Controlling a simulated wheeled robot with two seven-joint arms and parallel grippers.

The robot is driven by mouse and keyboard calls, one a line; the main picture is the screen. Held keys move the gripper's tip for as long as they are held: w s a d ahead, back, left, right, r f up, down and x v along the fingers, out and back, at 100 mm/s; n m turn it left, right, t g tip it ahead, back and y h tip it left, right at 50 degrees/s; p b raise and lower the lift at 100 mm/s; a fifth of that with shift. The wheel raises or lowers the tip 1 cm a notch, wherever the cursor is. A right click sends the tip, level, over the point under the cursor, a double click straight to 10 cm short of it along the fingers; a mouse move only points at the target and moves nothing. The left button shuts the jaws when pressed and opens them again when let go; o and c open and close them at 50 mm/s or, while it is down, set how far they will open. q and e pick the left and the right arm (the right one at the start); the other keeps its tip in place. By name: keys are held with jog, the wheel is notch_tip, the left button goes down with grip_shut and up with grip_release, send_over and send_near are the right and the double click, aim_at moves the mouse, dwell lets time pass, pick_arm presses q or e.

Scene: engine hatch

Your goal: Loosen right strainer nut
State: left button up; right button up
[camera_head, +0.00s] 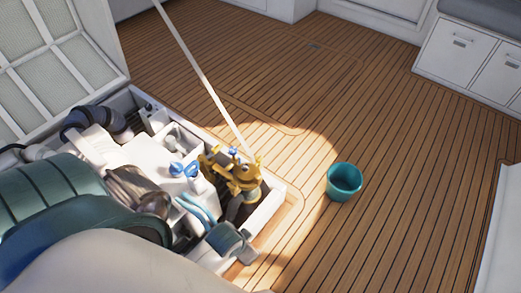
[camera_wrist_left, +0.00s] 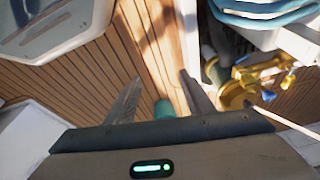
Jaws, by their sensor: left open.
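The brass strainer (camera_head: 243,180) stands in the right corner of the open engine hatch. A small blue nut (camera_head: 234,152) sits on its top; which side's nut this is, I cannot tell. In the left wrist view the strainer (camera_wrist_left: 235,95) is at the right, with a blue nut (camera_wrist_left: 268,95) at its edge. My left gripper (camera_wrist_left: 160,77) is open and empty, with wooden floor seen between its fingers. The strainer lies to the right of the fingers, apart from them. My right gripper is not in view.
A teal bucket (camera_head: 344,182) stands on the floor right of the hatch; it also shows in the left wrist view (camera_wrist_left: 164,109). A white prop rod (camera_head: 205,80) slants up beside the strainer. Light-blue hoses (camera_head: 196,208) run below it. The floor beyond is clear.

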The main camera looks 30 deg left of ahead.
pick_arm(q)
jog(key=w+a+r+m+g+y+b, duration=0.1)
jog(key=w+a+m+g+y+b, duration=0.15)
jog(key=w+a, duration=1.2)
jog(key=w+a+r+m, duration=0.1)
jog(key=w+r, duration=0.2)
jog(key=w, duration=0.4)
jog(key=w+a+r+m+g+h, duration=0.1)
jog(key=w+a+r+m, duration=0.1)
jog(key=w, duration=0.5)
jog(key=w+a+r+m+h, duration=0.1)
jog(key=w+a+r+m, duration=0.1)
jog(key=w, duration=0.5)
jog(key=shift+w+a+r+b, duration=0.15)
jog(key=shift+w+r+b, duration=0.15)
jog(key=shift+r, duration=0.55)
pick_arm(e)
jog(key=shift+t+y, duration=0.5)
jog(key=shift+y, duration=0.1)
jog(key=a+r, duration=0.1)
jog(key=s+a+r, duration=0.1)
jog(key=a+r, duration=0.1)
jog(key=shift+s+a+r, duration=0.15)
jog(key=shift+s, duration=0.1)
pick_arm(q)
jog(key=shift+f+g, duration=0.15)
jog(key=shift+g, duration=0.1)
